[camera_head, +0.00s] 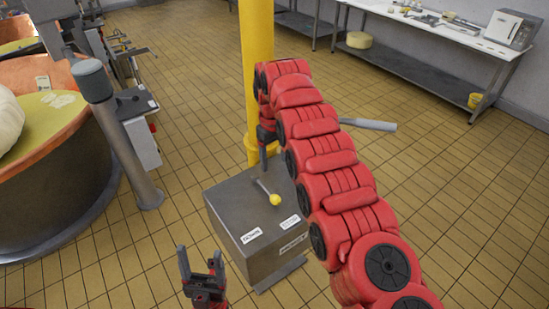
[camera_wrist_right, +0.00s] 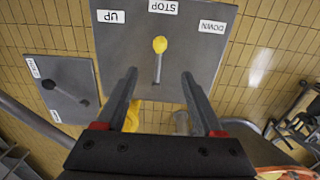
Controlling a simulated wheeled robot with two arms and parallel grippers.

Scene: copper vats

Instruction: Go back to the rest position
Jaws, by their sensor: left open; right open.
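A grey control box (camera_head: 235,205) stands on the floor with a lever (camera_head: 266,191) ending in a yellow knob. In the right wrist view its panel (camera_wrist_right: 195,62) carries UP, STOP and DOWN labels, and the lever's yellow knob (camera_wrist_right: 160,44) points toward STOP. My right gripper (camera_head: 264,158) hangs at the far side of the box, partly hidden by my red right arm. Its open fingers (camera_wrist_right: 159,76) frame the lever in the wrist view; contact cannot be told. My left gripper (camera_head: 200,254) is open and empty, in front and left of the box.
A yellow post (camera_head: 257,50) rises just behind the box. A copper vat (camera_head: 45,135) and a grey post (camera_head: 125,140) stand at left. A white worktable (camera_head: 440,28) runs along the back right wall. Tiled floor is clear on the right.

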